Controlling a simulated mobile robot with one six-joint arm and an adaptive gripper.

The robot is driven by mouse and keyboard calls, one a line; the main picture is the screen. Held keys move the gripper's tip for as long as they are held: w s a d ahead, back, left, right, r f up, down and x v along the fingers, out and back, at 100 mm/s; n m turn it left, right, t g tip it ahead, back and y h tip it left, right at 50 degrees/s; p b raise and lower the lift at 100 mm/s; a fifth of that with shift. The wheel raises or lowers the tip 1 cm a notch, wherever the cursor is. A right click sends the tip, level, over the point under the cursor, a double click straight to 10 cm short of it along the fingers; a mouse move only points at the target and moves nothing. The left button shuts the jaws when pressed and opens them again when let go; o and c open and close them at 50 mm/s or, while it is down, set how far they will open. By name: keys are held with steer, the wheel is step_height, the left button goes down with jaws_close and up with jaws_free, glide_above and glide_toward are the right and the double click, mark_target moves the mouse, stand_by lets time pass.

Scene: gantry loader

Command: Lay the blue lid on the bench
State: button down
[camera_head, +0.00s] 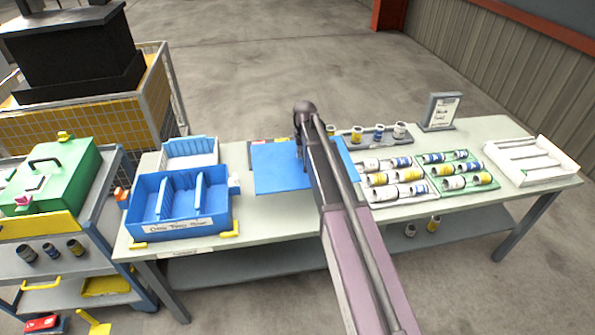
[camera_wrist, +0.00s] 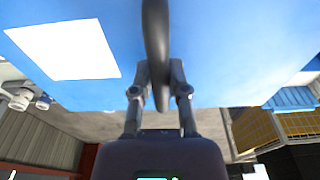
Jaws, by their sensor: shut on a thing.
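The blue lid (camera_head: 277,170) is a flat blue panel over the middle of the bench (camera_head: 262,207) in the head view. In the wrist view the lid (camera_wrist: 215,45) fills the upper part, with a white rectangle on its face and a dark handle (camera_wrist: 155,40). My gripper (camera_wrist: 160,80) is shut on this handle. In the head view my gripper (camera_head: 301,140) is at the lid's far part, and my arm hides some of the lid. I cannot tell whether the lid touches the bench.
A blue divided crate (camera_head: 160,230) stands left of the lid, with a white bin (camera_head: 190,152) behind it. Trays of cylinders (camera_head: 393,180) lie to the right, near a sign (camera_head: 441,110) and a white tray (camera_head: 530,172). A green case (camera_head: 55,175) sits on a cart at left.

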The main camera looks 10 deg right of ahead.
steer(key=shift+a, duration=0.15)
step_height(320, 180, down, 9)
steer(key=b, duration=0.9)
steer(key=shift+a, duration=0.3)
steer(key=shift+f, duration=0.2)
step_height(320, 180, down, 7)
steer(key=b, duration=0.8)
steer(key=shift+f, duration=0.3)
steer(key=shift+f+b, duration=0.45)
steer(key=shift+b, duration=0.05)
stand_by(1.9)
steer(key=c, duration=0.5)
jaws_free()
steer(key=shift+c, duration=0.2)
